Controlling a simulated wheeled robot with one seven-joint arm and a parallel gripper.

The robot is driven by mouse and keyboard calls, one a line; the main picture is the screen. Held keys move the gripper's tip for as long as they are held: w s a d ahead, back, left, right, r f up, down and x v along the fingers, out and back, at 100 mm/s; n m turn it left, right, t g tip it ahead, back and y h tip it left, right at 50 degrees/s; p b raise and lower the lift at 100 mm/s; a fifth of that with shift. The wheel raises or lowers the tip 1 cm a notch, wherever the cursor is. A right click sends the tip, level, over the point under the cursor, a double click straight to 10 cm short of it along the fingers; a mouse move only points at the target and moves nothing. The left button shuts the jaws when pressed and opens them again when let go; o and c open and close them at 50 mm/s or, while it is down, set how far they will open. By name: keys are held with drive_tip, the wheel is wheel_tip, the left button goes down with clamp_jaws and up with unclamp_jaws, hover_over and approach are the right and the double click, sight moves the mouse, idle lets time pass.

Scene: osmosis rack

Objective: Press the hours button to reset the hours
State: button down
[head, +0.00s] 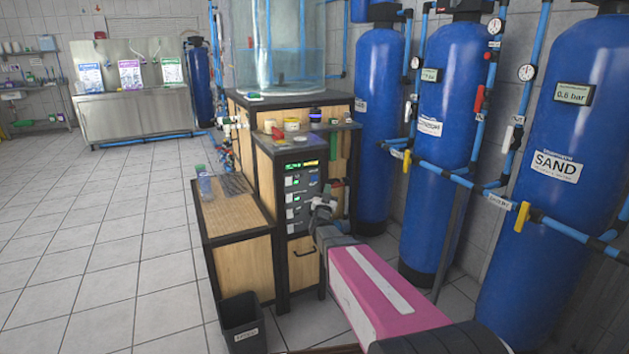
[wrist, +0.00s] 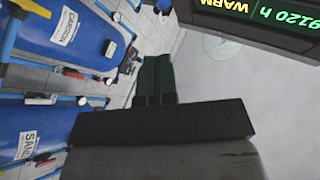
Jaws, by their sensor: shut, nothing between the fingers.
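A dark control panel (head: 302,208) is set in the front of the wooden rack. It carries a small lit display (head: 302,166) at the top and a column of pale buttons or labels below. I cannot make out which button is the hours button. My gripper (head: 326,190) is in front of the panel's right side and hides part of it. In the wrist view my gripper (wrist: 155,62) is shut and empty, left of the display; contact cannot be told.
Tall blue tanks (head: 450,95) with pipes and gauges stand close to the right. A low wooden cabinet (head: 238,215) with a bottle (head: 205,184) on it is left of the panel. A black bin (head: 241,322) stands in front. The tiled floor at left is clear.

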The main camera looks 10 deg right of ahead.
drive_tip(key=shift+w+a, duration=0.45)
drive_tip(key=shift+w, duration=0.95)
drive_tip(key=shift+w+a, duration=0.45)
drive_tip(key=shift+w, duration=0.95)
drive_tip(key=shift+w+a, duration=0.45)
drive_tip(key=shift+w, duration=0.95)
drive_tip(key=shift+w, duration=0.1)
drive_tip(key=shift+w+a, duration=0.1)
drive_tip(key=shift+w, duration=0.15)
drive_tip(key=shift+w+a, duration=0.15)
drive_tip(key=shift+w, duration=0.25)
drive_tip(key=shift+s, duration=0.15)
drive_tip(key=shift+s+d, duration=0.25)
drive_tip(key=shift+s, duration=0.4)
drive_tip(key=s, duration=0.1)
drive_tip(key=s+d, duration=0.1)
drive_tip(key=s, duration=0.2)
drive_tip(key=shift+s+d, duration=0.3)
drive_tip(key=shift+s, duration=0.05)
